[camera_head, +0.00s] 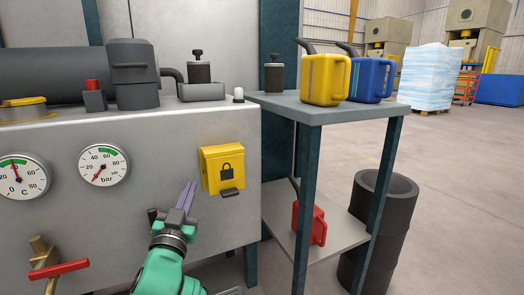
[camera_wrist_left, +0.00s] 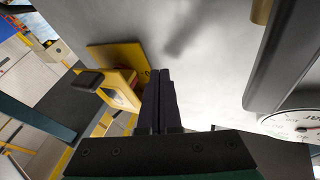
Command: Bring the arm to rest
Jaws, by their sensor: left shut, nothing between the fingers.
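My left gripper (camera_head: 189,188) is in front of the machine's grey front panel (camera_head: 150,190), with its green wrist coming up from the bottom edge. Its fingers are together and empty. It is just left of and below the yellow lock box (camera_head: 222,168), and seems apart from it. In the left wrist view the shut fingers (camera_wrist_left: 160,76) point at the grey panel, and the yellow box (camera_wrist_left: 120,85) is to their left. My right gripper is not in view.
Two gauges (camera_head: 103,165) and a red-handled valve (camera_head: 58,268) are on the panel at left. At right, a shelf table (camera_head: 318,110) bears a yellow can (camera_head: 325,80) and a blue can (camera_head: 368,80). A red can (camera_head: 310,222) is on its lower shelf, beside a dark bin (camera_head: 385,215).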

